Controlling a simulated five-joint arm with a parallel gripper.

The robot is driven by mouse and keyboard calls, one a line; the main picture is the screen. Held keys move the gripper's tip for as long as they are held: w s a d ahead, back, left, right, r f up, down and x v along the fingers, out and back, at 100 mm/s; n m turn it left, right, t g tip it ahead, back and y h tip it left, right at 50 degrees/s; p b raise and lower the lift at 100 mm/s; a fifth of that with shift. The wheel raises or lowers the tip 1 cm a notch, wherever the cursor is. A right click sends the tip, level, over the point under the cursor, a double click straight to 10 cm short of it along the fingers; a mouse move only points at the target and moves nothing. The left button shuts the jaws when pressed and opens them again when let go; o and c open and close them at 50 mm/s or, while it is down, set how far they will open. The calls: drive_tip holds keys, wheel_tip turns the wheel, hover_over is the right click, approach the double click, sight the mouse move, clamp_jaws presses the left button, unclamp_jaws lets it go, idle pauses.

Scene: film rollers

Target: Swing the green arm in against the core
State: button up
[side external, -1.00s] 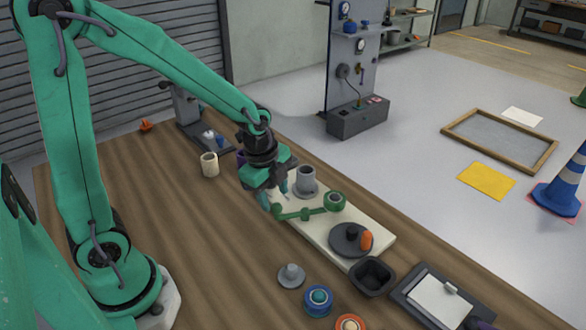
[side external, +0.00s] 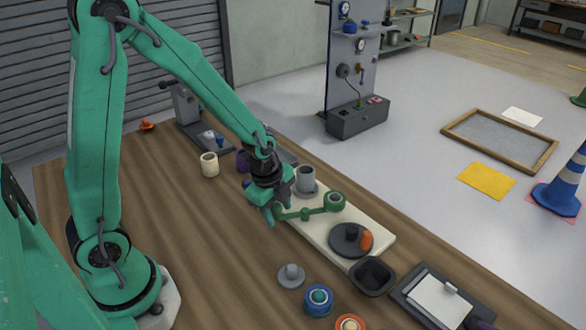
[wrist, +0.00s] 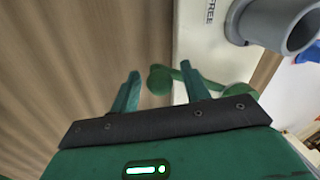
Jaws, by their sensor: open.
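The green arm (side external: 305,213) lies over a cream base plate (side external: 372,222), running from a green ring at its right end to a round knob at its left end. The core, a grey upright cylinder (side external: 305,180), stands on the plate behind the arm, apart from it. My gripper (side external: 271,214) is open and pointing down at the knob end. In the wrist view the knob of the green arm (wrist: 160,79) shows between my two fingertips (wrist: 160,72), with no clear contact. The core (wrist: 290,22) is at the upper right there.
A dark disc with a black knob and an orange piece (side external: 366,240) sits on the plate's near right end. A black bin (side external: 372,277), a grey knobbed disc (side external: 291,275) and a blue roller (side external: 318,300) are nearby. A cream cup (side external: 209,164) stands left. The left tabletop is clear.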

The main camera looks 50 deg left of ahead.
clamp_jaws()
drive_tip(key=shift+d, duration=0.1)
drive_tip(key=shift+s+d+n, duration=0.15)
drive_tip(key=shift+d+n, duration=0.25)
drive_tip(key=shift+n, duration=0.3)
drive_tip(key=shift+f, duration=0.1)
